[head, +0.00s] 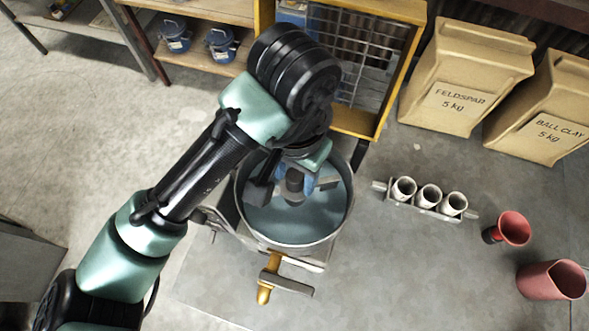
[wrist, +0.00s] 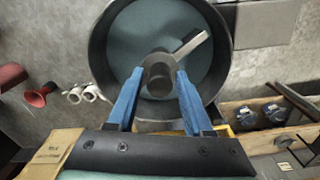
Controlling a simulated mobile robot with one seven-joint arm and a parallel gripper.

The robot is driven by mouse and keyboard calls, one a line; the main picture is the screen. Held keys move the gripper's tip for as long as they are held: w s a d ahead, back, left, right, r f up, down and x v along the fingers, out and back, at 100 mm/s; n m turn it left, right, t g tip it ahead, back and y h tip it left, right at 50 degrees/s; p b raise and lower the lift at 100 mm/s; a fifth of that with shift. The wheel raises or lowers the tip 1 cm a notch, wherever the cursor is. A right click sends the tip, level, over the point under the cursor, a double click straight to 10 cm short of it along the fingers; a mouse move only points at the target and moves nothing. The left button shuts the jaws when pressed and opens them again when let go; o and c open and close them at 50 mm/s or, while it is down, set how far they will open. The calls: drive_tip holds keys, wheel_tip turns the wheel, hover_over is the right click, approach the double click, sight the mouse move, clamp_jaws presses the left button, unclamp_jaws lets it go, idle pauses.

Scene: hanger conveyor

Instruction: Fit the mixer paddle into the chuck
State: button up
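My gripper (wrist: 160,72) points down into a round bucket (head: 347,208). Its two blue fingers stand apart on either side of a dark grey round part (wrist: 158,80), close against it; whether they grip it cannot be told. A light grey bar (wrist: 190,46) reaches from the dark part toward the upper right in the wrist view. In the head view the dark part (head: 294,186) shows beside a blue finger, over the bucket. It cannot be told whether it is the mixer paddle or the chuck; no clear mating of the two shows. My arm hides part of the bucket.
Blue-grey liquid (head: 290,222) fills the bucket. A yellow-handled grey fitting (head: 267,280) sits at its front. A rack of three cups (head: 428,198), red vessels (head: 553,280) and paper bags (head: 465,75) stand to the right. A yellow-framed wire rack (head: 375,75) stands behind.

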drive_tip(key=o, duration=0.6)
drive_tip(key=shift+c, duration=0.2)
wheel_tip(320, 180, up, 13)
idle(0.5)
